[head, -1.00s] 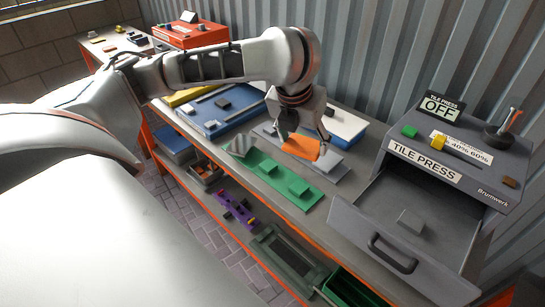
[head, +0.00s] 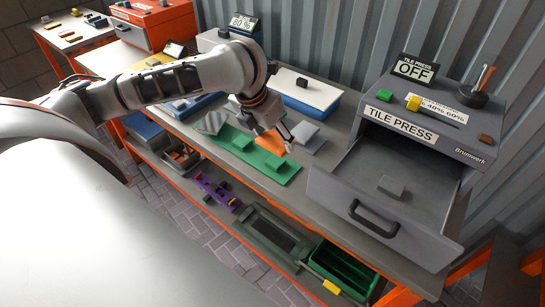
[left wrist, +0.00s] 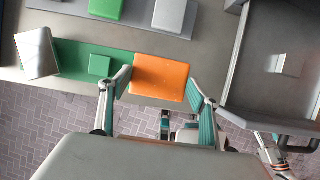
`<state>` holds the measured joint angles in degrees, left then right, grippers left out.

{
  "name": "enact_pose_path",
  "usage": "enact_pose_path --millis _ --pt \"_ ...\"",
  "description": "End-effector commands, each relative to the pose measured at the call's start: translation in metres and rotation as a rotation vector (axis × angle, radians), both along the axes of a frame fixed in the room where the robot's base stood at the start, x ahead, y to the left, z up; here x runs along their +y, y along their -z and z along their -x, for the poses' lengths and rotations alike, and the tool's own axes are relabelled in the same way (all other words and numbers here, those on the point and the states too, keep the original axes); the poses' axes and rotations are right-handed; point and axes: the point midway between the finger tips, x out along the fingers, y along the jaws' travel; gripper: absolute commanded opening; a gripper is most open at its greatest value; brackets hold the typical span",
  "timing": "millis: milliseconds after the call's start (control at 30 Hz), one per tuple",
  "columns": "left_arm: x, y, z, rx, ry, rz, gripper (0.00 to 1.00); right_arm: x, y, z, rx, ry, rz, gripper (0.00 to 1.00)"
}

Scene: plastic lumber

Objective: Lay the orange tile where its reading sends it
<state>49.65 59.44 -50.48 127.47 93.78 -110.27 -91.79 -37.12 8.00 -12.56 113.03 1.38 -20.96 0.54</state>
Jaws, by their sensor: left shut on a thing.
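My left gripper (head: 277,138) is shut on the orange tile (head: 269,144). In the left wrist view the tile (left wrist: 161,78) sits flat between the two fingers (left wrist: 160,90). The grey tile press (head: 430,125) reads OFF. Its drawer (head: 385,213) is open with a grey block (head: 391,186) inside.
A grey board with a light block (head: 304,131) lies behind the green one. A white-topped blue box (head: 310,88) and a display reading 80 % (head: 243,22) stand farther back. The lower shelf holds a purple tool (head: 215,190) and a green bin (head: 342,268).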

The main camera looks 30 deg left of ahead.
Motion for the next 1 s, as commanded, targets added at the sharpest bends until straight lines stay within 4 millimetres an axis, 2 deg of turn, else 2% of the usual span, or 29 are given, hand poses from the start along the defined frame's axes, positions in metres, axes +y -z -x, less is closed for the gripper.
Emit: enact_pose_path --millis 33,333,567,933,967,1000 --pt "0.000 0.012 0.001 0.003 0.000 0.000 0.36 -0.001 0.007 0.001 0.004 0.001 0.003 0.40" --pt "0.000 0.032 0.000 0.001 0.000 0.000 0.36 -0.004 0.018 0.004 0.016 0.003 0.008 0.40" --pt "0.000 0.065 0.001 0.003 -0.001 0.000 0.36 -0.005 0.030 0.005 0.020 0.003 0.010 0.40" --pt "0.000 0.068 0.000 0.000 0.000 -0.001 0.36 -0.005 0.028 0.004 0.018 0.004 0.009 0.40" --pt "0.000 0.068 0.000 0.000 0.000 0.000 0.64 -0.005 0.028 0.004 0.017 0.004 0.010 0.40" --pt "0.000 0.068 0.000 0.000 0.000 0.000 0.75 -0.005 0.027 0.004 0.016 0.004 0.010 0.40"
